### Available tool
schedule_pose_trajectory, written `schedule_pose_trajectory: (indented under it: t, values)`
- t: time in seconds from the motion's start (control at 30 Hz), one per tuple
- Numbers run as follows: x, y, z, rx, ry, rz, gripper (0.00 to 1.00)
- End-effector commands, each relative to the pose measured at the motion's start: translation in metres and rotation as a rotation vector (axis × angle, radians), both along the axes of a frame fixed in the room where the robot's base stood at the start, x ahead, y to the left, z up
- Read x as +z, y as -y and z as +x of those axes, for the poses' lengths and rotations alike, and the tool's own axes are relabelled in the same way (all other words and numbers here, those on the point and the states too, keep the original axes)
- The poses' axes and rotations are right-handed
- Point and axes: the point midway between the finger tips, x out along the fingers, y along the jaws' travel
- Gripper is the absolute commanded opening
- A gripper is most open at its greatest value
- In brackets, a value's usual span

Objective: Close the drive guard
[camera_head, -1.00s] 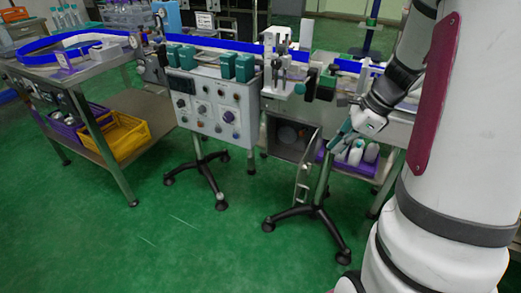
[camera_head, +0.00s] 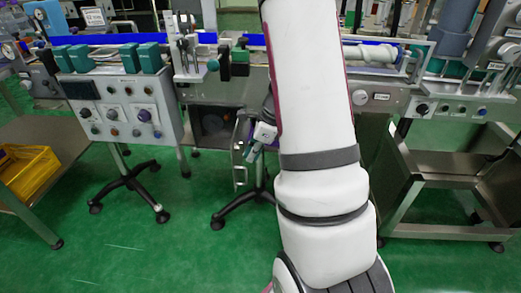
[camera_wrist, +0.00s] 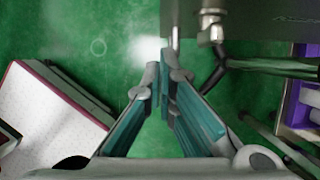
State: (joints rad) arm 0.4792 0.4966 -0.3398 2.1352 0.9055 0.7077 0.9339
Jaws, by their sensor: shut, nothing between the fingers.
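The drive guard (camera_head: 239,150) is a narrow grey door that stands open, swung outward from the dark housing (camera_head: 212,122) under the machine. The inside of the housing shows to its left. My gripper (camera_head: 250,158) is just right of the guard, partly hidden by my arm. Whether it touches the guard cannot be told. In the wrist view my gripper (camera_wrist: 165,72) has its teal fingers shut at the tips, with nothing held. A dark grey panel with a metal fitting lies just beyond the fingertips at upper right; I cannot tell whether it is the guard.
A control box (camera_head: 124,108) on a wheeled stand is left of the housing. A yellow crate (camera_head: 28,172) sits on a cart shelf at far left. A steel cart (camera_head: 440,190) stands at right. Green floor is clear in front of the stands.

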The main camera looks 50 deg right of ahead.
Motion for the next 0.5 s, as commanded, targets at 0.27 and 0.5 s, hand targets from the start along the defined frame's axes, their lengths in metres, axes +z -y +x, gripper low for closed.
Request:
schedule_pose_trajectory:
  t: [0.27, 0.5]
  values:
    - [0.002, -0.016, 0.020, 0.001, 0.002, -0.001, 0.00]
    - [0.002, -0.016, 0.021, -0.001, 0.002, -0.001, 0.00]
